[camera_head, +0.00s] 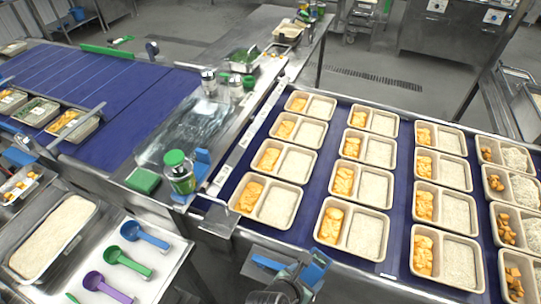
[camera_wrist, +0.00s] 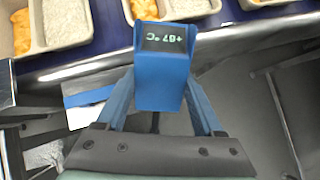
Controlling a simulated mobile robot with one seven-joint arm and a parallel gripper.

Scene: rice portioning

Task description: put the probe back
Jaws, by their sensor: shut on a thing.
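The blue probe (camera_wrist: 160,75) is between the two blue fingers of my gripper (camera_head: 291,268) in the wrist view. Its dark display faces the wrist camera and shows a °C reading. The probe's lower end is hidden behind its body and my gripper.
Rows of two-part trays (camera_head: 266,200) with rice and orange food cover the blue belt on the right. A rice pan (camera_head: 50,238) and several coloured scoops (camera_head: 128,262) lie at the lower left. A green block (camera_head: 143,180) sits left of the jar.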

